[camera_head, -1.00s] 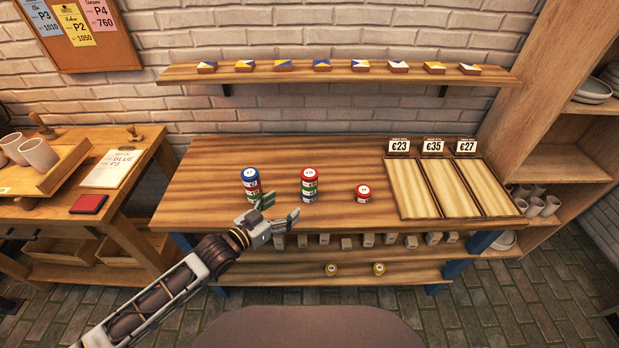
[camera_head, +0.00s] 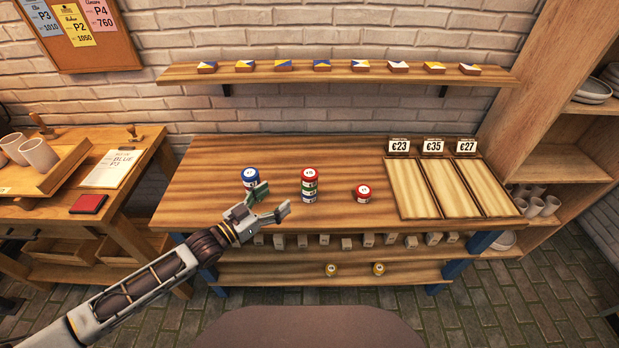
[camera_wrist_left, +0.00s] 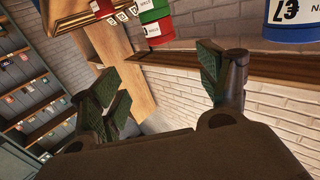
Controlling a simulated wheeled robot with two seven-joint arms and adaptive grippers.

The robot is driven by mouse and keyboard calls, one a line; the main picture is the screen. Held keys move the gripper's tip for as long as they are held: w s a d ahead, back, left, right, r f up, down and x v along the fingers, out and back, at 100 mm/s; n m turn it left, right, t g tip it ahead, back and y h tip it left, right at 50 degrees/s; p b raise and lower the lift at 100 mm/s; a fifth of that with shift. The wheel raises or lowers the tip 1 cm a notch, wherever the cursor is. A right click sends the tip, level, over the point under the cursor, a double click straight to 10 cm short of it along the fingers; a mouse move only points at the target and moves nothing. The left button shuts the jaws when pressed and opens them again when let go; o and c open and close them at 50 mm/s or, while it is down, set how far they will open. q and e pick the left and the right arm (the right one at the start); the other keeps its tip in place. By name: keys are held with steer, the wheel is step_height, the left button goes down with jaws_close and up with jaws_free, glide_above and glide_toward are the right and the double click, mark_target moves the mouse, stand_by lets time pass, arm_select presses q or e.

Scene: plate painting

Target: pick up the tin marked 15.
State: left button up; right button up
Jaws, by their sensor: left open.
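Several tins stand in groups on the workbench. The left stack has a blue tin (camera_head: 250,175) on top. A lone red tin (camera_head: 362,194) stands to the right. The numbers are too small to read surely, so I cannot tell which is marked 15. My left gripper (camera_head: 272,200) is open and empty, in front of the left stack and hiding its lower part.
Three wooden trays with price cards (camera_head: 416,190) lie at the bench's right. A wall shelf (camera_head: 340,75) holds small painted tiles. The bench (camera_head: 215,155) is clear behind the tins.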

mark_target(306, 176)
arm_select(q)
steer(key=x, duration=0.8)
steer(key=shift+w, duration=0.15)
steer(key=shift+w+d+f, duration=0.1)
steer(key=shift+d, duration=0.05)
stand_by(0.5)
steer(key=shift+f+p+x, duration=0.2)
steer(key=shift+x, duration=1.05)
steer(key=shift+f+p+x, duration=0.15)
steer(key=shift+p+x, duration=0.05)
steer(key=shift+x, duration=1.1)
steer(key=shift+w, duration=0.15)
steer(key=c, duration=1.2)
steer(key=shift+r, duration=0.1)
